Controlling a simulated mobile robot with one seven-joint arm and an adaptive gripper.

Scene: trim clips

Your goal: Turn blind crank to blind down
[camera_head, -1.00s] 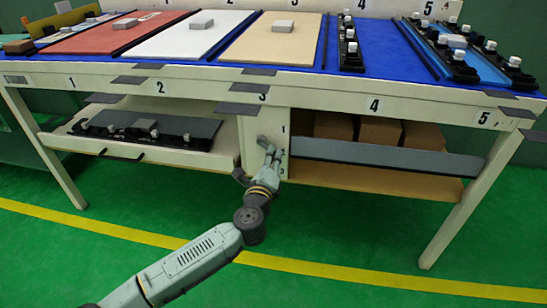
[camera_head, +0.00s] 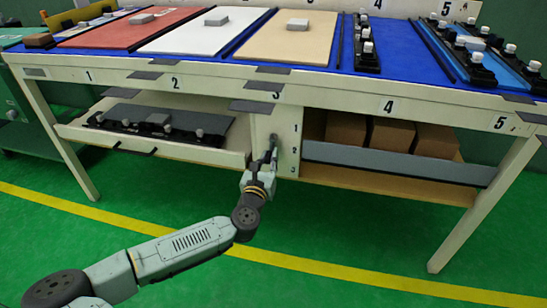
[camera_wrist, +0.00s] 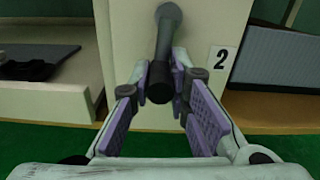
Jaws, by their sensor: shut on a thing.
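The crank (camera_head: 274,142) is dark and sits on the front of the pale panel between the two lower bays of the table. In the wrist view the crank (camera_wrist: 164,45) hangs almost straight down from a round pivot at the top, and its thick lower end is between my fingertips. My gripper (camera_head: 267,162) is at the crank. In the wrist view my gripper (camera_wrist: 160,82) has its purple-padded fingers shut on the crank's lower part. No blind can be clearly made out.
The panel carries the numbers 1, 2 and 3 (camera_head: 294,148). Left of it is an open drawer (camera_head: 200,155) with a black tray; right is a bay with several brown boxes (camera_head: 381,133) behind a grey rail (camera_head: 400,163). The table edge (camera_head: 340,90) overhangs above.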

